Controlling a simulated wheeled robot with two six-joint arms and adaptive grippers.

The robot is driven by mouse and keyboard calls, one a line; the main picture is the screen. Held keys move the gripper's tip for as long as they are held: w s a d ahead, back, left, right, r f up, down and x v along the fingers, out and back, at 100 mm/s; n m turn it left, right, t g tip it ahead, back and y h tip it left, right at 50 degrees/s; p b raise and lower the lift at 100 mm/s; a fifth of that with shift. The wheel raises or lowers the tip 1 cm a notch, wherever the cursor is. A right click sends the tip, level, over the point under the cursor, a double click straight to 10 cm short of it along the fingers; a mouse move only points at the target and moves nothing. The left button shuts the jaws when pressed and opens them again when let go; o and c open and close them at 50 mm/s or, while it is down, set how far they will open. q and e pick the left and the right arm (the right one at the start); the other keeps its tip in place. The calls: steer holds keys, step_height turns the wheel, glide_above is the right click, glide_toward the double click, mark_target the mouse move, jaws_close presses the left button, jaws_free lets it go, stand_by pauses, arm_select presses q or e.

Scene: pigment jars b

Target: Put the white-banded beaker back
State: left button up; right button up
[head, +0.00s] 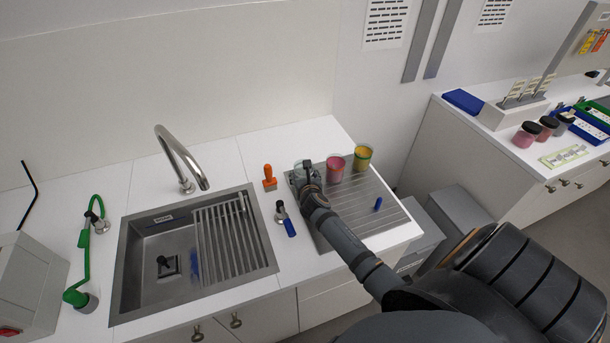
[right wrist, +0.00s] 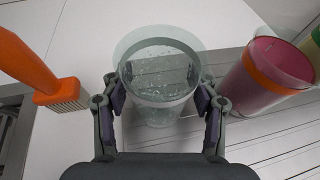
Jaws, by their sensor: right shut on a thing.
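My right gripper (head: 307,173) is shut on a clear glass beaker (right wrist: 160,108) with a pale band and droplets on its wall. In the right wrist view the gripper's (right wrist: 160,105) two fingers press it from both sides, and it looks empty of pigment. In the head view the beaker (head: 296,178) is mostly hidden by the gripper, at the back left corner of the grooved metal drainboard (head: 385,225). I cannot tell whether its base touches the surface. My left gripper is not in view.
A pink beaker with an orange band (head: 336,169) and a yellow beaker with a green band (head: 363,158) stand right of the held beaker. An orange-handled brush (head: 269,178) stands close on its left.

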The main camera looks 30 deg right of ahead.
steer(key=o, duration=1.1)
steer(key=shift+o, duration=1.4)
steer(key=shift+d+f, duration=0.1)
steer(key=shift+o, duration=0.5)
steer(key=shift+w+d, duration=0.1)
steer(key=shift+r, duration=0.3)
steer(key=v, duration=1.1)
steer(key=shift+s, duration=0.2)
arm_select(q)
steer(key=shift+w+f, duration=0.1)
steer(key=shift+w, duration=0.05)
arm_select(e)
steer(key=shift+s+a+r, duration=0.2)
steer(key=shift+a, duration=0.05)
